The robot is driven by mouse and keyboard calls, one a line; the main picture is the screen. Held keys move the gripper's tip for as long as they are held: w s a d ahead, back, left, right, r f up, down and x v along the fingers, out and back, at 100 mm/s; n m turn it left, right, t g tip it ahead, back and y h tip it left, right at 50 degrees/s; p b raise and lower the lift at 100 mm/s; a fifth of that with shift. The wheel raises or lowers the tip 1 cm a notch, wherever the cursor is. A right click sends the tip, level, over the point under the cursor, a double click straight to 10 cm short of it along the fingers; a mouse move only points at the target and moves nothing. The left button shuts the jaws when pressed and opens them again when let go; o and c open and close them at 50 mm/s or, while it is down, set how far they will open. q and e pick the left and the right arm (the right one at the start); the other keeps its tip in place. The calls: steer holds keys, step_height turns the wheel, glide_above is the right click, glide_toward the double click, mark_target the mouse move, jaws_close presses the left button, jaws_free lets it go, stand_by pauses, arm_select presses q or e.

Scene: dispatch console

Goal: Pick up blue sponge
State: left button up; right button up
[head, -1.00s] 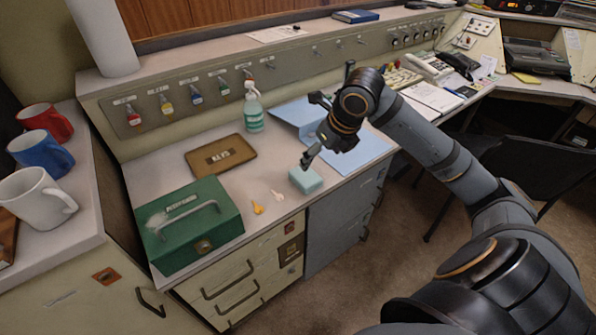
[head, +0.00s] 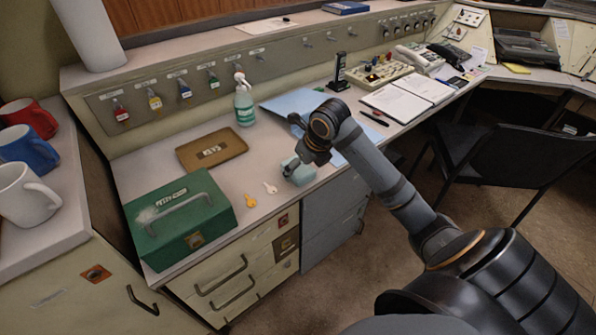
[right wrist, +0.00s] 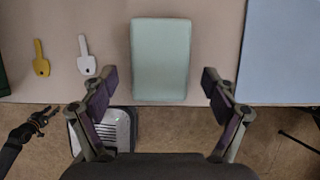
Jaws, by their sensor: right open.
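The blue sponge (head: 300,176) lies near the front edge of the desk, partly hidden by my right gripper (head: 296,160). In the right wrist view the pale blue-green sponge (right wrist: 160,58) lies between the two spread fingers of my right gripper (right wrist: 159,78), with a gap on each side. The right gripper is open and empty, pointing down. How high the fingertips are above the desk is hard to tell. A dark gripper, apparently my left one (right wrist: 38,118), shows small at the lower left of the right wrist view; its jaws are unclear.
Left of the sponge lie a white key (head: 270,188) and a yellow key (head: 250,201), then a green cash box (head: 182,222). Behind are a brown tray (head: 238,146), a spray bottle (head: 245,108) and a blue folder (head: 285,103). Mugs stand at far left.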

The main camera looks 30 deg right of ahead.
steer(key=c, duration=1.1)
arm_select(q)
steer(key=shift+s+a+f, duration=0.1)
steer(key=shift+s+a, duration=0.1)
steer(key=shift+s, duration=0.35)
arm_select(e)
steer(key=shift+c, duration=0.4)
arm_select(q)
steer(key=shift+w, duration=0.1)
arm_select(e)
steer(key=shift+r, duration=0.15)
